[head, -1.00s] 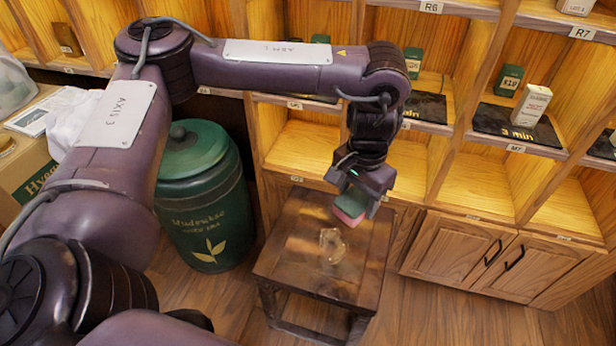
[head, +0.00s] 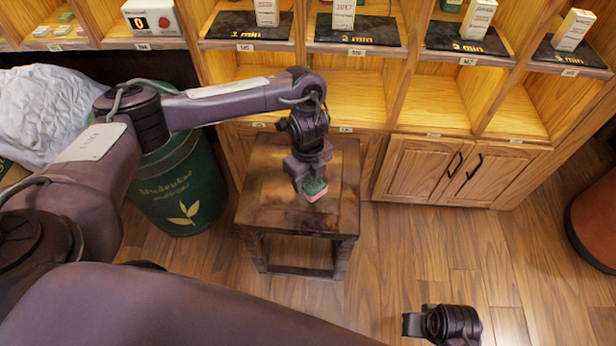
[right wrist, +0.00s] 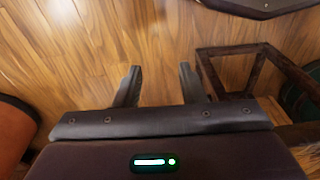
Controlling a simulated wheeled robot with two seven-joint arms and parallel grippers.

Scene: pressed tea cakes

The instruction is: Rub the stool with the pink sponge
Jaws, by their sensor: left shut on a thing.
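The wooden stool (head: 262,205) stands on the floor in front of the shelves, with a dark brown, glossy top. My left gripper (head: 311,180) is over the right half of the stool top, pointing down, shut on the pink sponge (head: 315,195). The sponge has a green upper layer and a pink lower layer. It is at or just above the stool top; I cannot tell whether it touches. The gripper hides part of the top. My right gripper (right wrist: 158,86) is open and empty over the floor; the stool's legs (right wrist: 212,75) show beside it.
A green canister (head: 180,195) stands left of the stool. The shelf unit with closed cupboard doors (head: 430,170) is behind it. A round reddish-brown object (head: 595,220) is at the right edge. The floor (head: 440,250) right of the stool is clear.

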